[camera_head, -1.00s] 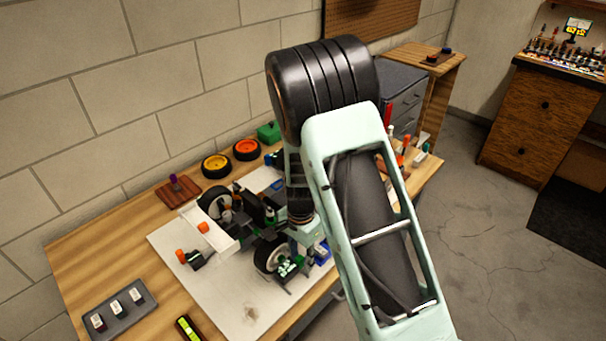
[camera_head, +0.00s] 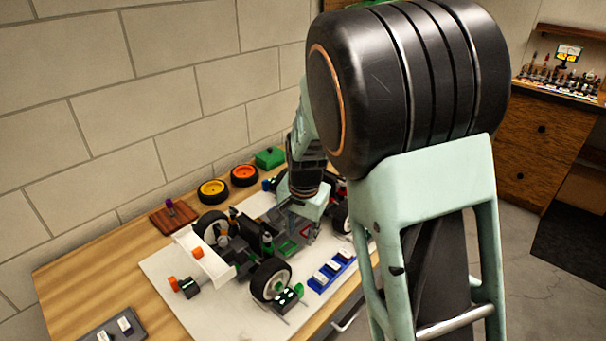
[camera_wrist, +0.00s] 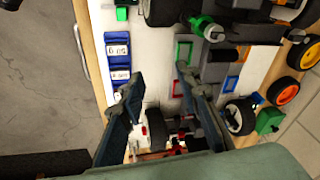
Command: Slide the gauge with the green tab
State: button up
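The gauge with the green tab (camera_head: 288,298) appears as a dark block with green marks on the white mat, beside the racecar's near wheel. A green piece at the top edge of the wrist view (camera_wrist: 121,13) may be its tab; I cannot tell. The racecar (camera_head: 240,246) stands on the mat. My gripper (camera_wrist: 160,78) is open and empty, its fingers apart over the mat and chassis side. In the head view it is beyond the gauge, over the car's far part, with its fingertips unclear.
A blue holder (camera_head: 332,273) with several white-labelled blocks lies on the mat's right. A block with an orange knob (camera_head: 186,286) is at left. Yellow (camera_head: 213,191) and orange (camera_head: 244,175) wheels and a green box (camera_head: 269,157) stand by the wall. The mat's front (camera_head: 215,315) is clear.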

jog(key=w+d+r+n+t+y+b, duration=0.1)
jog(key=w+r+n+t+b, duration=0.5)
jog(key=w+r, duration=0.4)
jog(key=shift+r+n+t+b, duration=0.3)
jog(key=shift+r+n+b, duration=0.45)
jog(key=shift+r, duration=0.5)
